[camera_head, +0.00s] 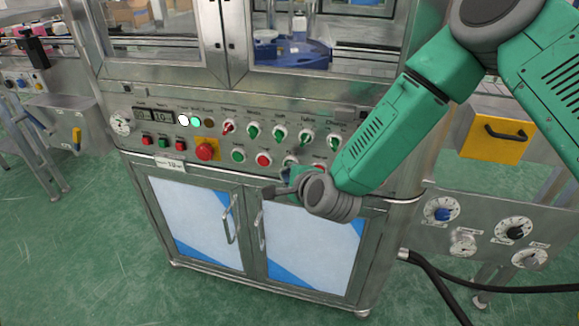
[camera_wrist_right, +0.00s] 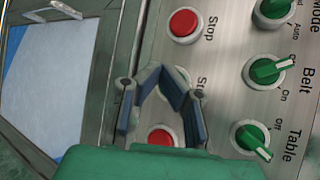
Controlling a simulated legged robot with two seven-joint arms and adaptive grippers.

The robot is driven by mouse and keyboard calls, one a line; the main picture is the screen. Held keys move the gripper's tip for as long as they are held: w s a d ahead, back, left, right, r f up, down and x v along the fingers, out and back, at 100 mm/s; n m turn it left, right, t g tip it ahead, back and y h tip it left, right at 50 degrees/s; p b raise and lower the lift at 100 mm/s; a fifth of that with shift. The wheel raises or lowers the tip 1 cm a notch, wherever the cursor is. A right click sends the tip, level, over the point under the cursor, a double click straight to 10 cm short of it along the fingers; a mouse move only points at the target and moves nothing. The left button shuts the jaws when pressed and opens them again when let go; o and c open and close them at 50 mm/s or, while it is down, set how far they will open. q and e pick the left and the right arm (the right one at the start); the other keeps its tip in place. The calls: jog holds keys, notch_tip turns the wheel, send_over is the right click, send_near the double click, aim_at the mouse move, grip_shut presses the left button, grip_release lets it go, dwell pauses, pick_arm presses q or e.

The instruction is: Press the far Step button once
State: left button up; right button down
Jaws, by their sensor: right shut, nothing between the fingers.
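The control panel (camera_head: 215,135) of the steel machine has a lower row of push buttons. A red button labelled Stop (camera_wrist_right: 186,22) is clear of the fingers in the wrist view. Beside it is a partly covered label starting with "St" (camera_wrist_right: 202,84); my fingers hide the area next to it. Another red button (camera_wrist_right: 162,137) lies partly behind my gripper; it also shows in the head view (camera_head: 318,168). I cannot tell which button is the far Step button. My right gripper (camera_head: 282,188) is shut and empty in front of the lower row; its fingers (camera_wrist_right: 158,85) overlap the panel. My left gripper is out of view.
Green rotary switches, among them Belt (camera_wrist_right: 264,71) and Table (camera_wrist_right: 252,139), sit above the buttons. A red mushroom button (camera_head: 204,150) on a yellow plate is further left. Cabinet doors with handles (camera_head: 230,220) are below. A side panel with dials (camera_head: 480,225) stands at right.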

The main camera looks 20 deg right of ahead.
jog(key=shift+s+a, duration=0.1)
jog(key=shift+s, duration=0.05)
jog(key=s+a, duration=0.2)
jog(key=s, duration=0.2)
jog(key=shift+s+a, duration=0.1)
jog(key=shift+a, duration=0.3)
dwell(0.9)
jog(key=s+d+f+n+g, duration=0.35)
jog(key=s+f+n, duration=0.5)
jog(key=s, duration=0.35)
jog(key=s+d+f+n+g, duration=0.3)
jog(key=s+f+n+g, duration=0.2)
jog(key=s+f+n, duration=0.5)
jog(key=s+d+n+g+h, duration=0.1)
jog(key=s+d+g, duration=0.3)
jog(key=s, duration=0.8)
jog(key=shift+s+d+f+n, duration=0.2)
jog(key=shift+s+d+n, duration=0.15)
jog(key=shift+d+n, duration=0.6)
jog(key=shift+w, duration=0.1)
dwell(0.7)
